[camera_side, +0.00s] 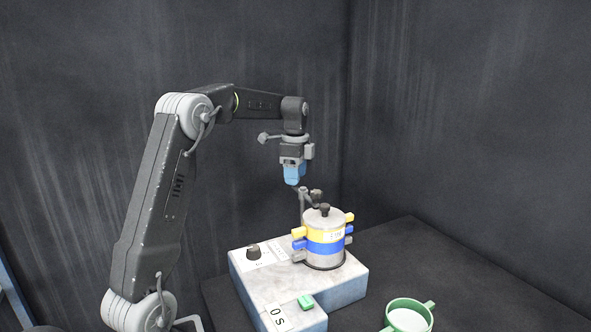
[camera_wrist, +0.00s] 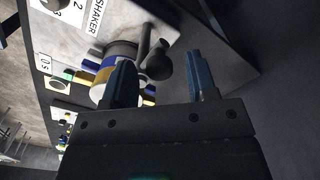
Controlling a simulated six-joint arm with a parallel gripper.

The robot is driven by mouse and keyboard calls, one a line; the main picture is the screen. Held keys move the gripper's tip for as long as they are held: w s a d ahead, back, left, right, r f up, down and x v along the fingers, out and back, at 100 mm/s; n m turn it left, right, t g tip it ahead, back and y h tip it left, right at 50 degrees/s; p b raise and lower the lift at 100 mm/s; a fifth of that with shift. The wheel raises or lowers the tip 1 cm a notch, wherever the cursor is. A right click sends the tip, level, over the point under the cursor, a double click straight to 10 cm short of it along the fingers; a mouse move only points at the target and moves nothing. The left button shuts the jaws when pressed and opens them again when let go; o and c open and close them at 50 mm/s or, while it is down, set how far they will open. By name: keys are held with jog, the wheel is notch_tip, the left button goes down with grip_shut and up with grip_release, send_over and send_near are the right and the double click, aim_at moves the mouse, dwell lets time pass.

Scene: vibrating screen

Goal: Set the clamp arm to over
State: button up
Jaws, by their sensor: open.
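The clamp arm (camera_side: 307,191) is a dark bar on a thin upright post behind the sieve stack, with a dark knob at its end. In the wrist view the clamp arm (camera_wrist: 146,42) and its round knob lie beside the stack's lid rather than over its middle. The sieve stack (camera_side: 325,249) has a grey lid with a dark knob on top and yellow, blue and grey rings with side tabs. My gripper (camera_side: 292,182) is open, pointing down just above the clamp post. In the wrist view my gripper (camera_wrist: 158,76) has its two blue fingers apart, nothing held; the left finger partly hides the stack (camera_wrist: 108,72).
The stack stands on a grey shaker base (camera_side: 262,287) with a black dial (camera_side: 254,251), a green button (camera_side: 305,302) and a "0 S" label (camera_side: 278,318). A green cup (camera_side: 409,316) stands at the front right.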

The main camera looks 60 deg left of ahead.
notch_tip(320, 180, up, 14)
dwell(0.5)
jog(key=shift+f, duration=0.1)
jog(key=s+d+f+n+t, duration=0.15)
jog(key=s+d, duration=0.25)
jog(key=d, duration=0.6)
jog(key=s+d+n+t, duration=0.1)
jog(key=s+d+n, duration=0.25)
jog(key=d, duration=0.65)
jog(key=s+d+f+n+t, duration=0.3)
jog(key=s+d+f+n, duration=0.1)
jog(key=s+d+f, duration=0.6)
jog(key=s+f, duration=0.2)
jog(key=s, duration=0.1)
jog(key=shift+s, duration=0.15)
